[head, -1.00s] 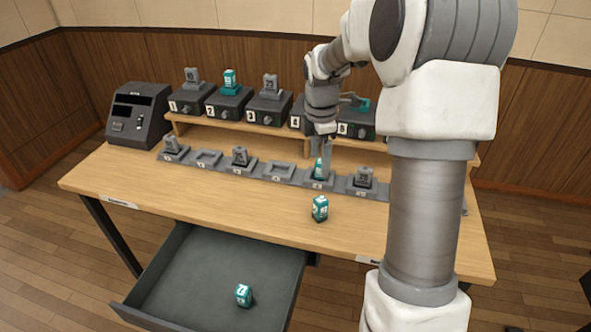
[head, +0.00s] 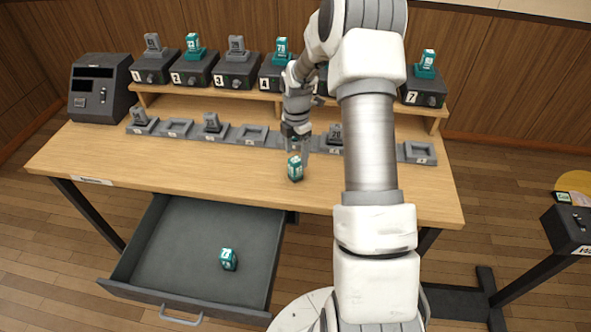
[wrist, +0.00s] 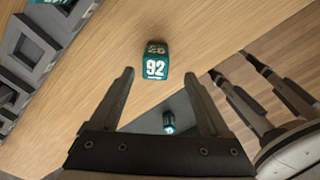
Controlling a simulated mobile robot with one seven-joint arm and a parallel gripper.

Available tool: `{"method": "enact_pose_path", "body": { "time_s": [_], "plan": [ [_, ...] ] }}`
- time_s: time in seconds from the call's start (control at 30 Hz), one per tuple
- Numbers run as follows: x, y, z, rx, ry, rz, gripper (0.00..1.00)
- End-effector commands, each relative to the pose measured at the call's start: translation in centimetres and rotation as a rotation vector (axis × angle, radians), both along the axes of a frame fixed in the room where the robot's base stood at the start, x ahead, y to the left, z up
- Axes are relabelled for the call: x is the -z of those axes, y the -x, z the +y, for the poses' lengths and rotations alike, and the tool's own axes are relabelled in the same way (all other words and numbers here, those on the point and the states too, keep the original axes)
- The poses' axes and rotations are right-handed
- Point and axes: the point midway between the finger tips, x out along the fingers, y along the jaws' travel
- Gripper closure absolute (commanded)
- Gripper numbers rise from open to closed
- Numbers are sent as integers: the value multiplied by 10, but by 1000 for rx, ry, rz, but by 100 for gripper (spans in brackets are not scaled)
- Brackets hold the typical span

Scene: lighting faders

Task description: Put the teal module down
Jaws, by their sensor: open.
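A teal module (head: 295,169) stands upright on the wooden table in front of the cradle row. In the wrist view it is marked 92 (wrist: 155,68), just beyond and between my open fingertips. My gripper (head: 297,148) is open and empty, above the table just behind it in the head view; I cannot tell the exact gap. A second teal module (head: 228,259) lies in the open drawer. A further teal module (wrist: 60,3) sits in a cradle at the wrist view's upper left. My arm hides part of the cradle row.
Numbered dark boxes (head: 236,71) on the back shelf carry grey and teal modules. The grey cradles (head: 252,136) in front are partly filled. The open drawer (head: 165,270) juts out at the front. A dark console (head: 99,90) stands at left. The table's front left is clear.

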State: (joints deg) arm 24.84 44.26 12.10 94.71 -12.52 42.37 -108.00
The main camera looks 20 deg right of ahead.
Motion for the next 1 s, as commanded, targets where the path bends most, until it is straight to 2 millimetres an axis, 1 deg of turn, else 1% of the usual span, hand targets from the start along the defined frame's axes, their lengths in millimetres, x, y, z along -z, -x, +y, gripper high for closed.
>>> {"method": "enact_pose_path", "body": {
  "time_s": [0.03, 0.17, 0.4, 0.5, 0.6, 0.8, 0.97, 1.0],
  "plan": [
    [4, 0, 0, 0, 0, 2, 20],
    [11, -1, 0, 0, 0, 1, 20],
    [45, -7, 0, 0, -1, 2, 20],
    [55, -7, 0, 0, -1, 1, 20],
    [59, -7, 0, 1, 0, -1, 20],
    [59, -7, 0, 1, 0, -1, 20],
    [59, -7, -1, 1, 0, -1, 49],
    [59, -7, -1, 1, 0, -1, 56]
  ]
}}
